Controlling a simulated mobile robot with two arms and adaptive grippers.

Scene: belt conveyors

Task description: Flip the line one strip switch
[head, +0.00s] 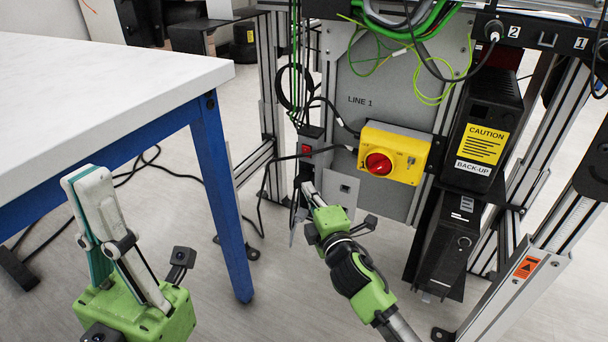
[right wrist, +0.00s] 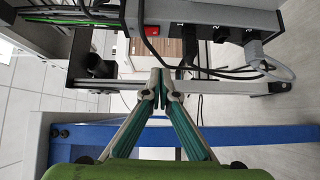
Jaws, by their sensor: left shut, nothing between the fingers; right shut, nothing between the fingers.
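The line one power strip (head: 312,133) hangs upright beside the grey panel marked LINE 1, with a red switch (head: 306,150) near its visible upper part. My right gripper (head: 307,187) is shut and empty, its fingertips just below the red switch and apart from it in the head view. In the right wrist view the closed fingertips (right wrist: 161,76) stand below the red switch (right wrist: 151,30), with numbered sockets to its right. The switch position is too small to tell. My left gripper (head: 88,178) is shut and empty beside the white table, far from the strip.
A yellow box with a red knob (head: 379,163) sits right of the strip. Black cables (head: 334,151) cross near the switch. A black back-up unit (head: 482,130) stands at right. The white table (head: 120,75) with a blue leg (head: 222,195) stands at left.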

